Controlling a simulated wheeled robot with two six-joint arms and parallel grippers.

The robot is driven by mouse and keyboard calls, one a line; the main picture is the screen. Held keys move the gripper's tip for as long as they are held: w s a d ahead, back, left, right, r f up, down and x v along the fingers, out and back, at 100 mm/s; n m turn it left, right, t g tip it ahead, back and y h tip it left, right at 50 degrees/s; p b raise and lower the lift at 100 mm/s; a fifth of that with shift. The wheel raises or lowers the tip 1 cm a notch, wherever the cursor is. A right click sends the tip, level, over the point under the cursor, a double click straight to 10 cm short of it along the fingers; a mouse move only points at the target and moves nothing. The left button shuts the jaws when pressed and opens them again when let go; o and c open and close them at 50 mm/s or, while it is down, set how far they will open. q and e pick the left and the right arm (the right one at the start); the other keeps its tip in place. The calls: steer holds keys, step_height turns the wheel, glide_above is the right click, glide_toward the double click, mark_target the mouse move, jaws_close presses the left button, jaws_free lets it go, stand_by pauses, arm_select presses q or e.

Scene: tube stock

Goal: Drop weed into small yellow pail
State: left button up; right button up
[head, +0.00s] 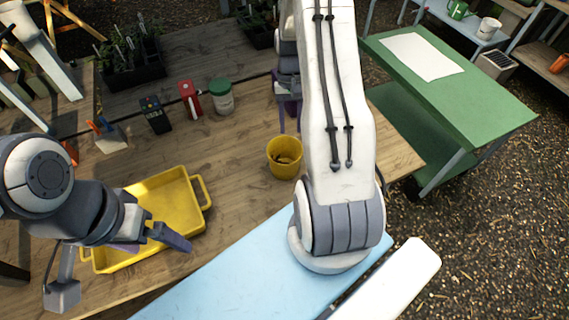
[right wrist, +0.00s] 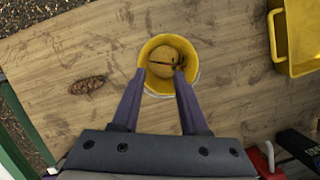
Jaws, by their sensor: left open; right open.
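The small yellow pail (head: 284,157) stands upright on the wooden table; it also shows in the right wrist view (right wrist: 158,44). Something small, thin and dark (right wrist: 164,63) lies inside it, perhaps the weed; I cannot make out its shape for sure. My right gripper (right wrist: 160,72) is open and empty above the pail, its fingertips on either side of the opening. In the head view the right gripper (head: 290,118) is partly hidden by my arm. My left gripper (head: 158,246) is open and empty over the yellow tray (head: 176,183).
A brown, scaly oval object (right wrist: 87,85) lies on the table beside the pail. A green-lidded jar (head: 221,98), a red object (head: 190,98) and a dark handheld device (head: 155,115) stand behind. A green table (head: 470,105) is at the right.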

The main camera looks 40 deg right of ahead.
steer(key=shift+b+v, duration=0.45)
steer(key=shift+v, duration=2.15)
steer(key=s+a+r+n+t+h+b, duration=0.1)
steer(key=s+a+r+n, duration=0.2)
steer(key=a, duration=0.8)
steer(key=a+r+n+h+b, duration=0.1)
steer(key=a+r+n, duration=0.3)
steer(key=a, duration=0.8)
steer(key=s+a+n+t, duration=0.1)
steer(key=s+a+n, duration=0.2)
steer(key=s, duration=0.4)
steer(key=s+a+n+y+b, duration=0.1)
steer(key=s+a+n, duration=0.3)
steer(key=s+a, duration=0.2)
steer(key=s, duration=0.2)
steer(key=shift+s+a+r+t, duration=0.2)
steer(key=shift+s+a+t, duration=0.1)
steer(key=shift+s+t, duration=0.1)
